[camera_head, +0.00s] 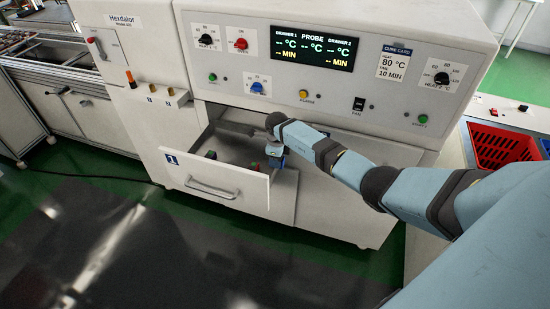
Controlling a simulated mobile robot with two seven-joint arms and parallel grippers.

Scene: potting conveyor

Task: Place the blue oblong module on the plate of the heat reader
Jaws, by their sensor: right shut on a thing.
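My right arm reaches in from the right, over the open drawer (215,184) marked 1 in the white oven-like machine. My right gripper (277,160) is low inside the drawer's right end, shut on a small bluish piece that looks like the blue oblong module. The wrist and the small size hide most of this piece. Small parts with red and green tops stand in the drawer, one part (210,154) near the middle and another (254,167) just left of the gripper. I cannot make out a heat reader or its plate. My left gripper is not in view.
The machine's panel has knobs, buttons and a display (312,48) reading PROBE. The drawer's front wall and handle (211,190) stick out over the floor. A red crate (500,147) stands at the right, and a conveyor (40,45) at the far left. The dark floor mat is clear.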

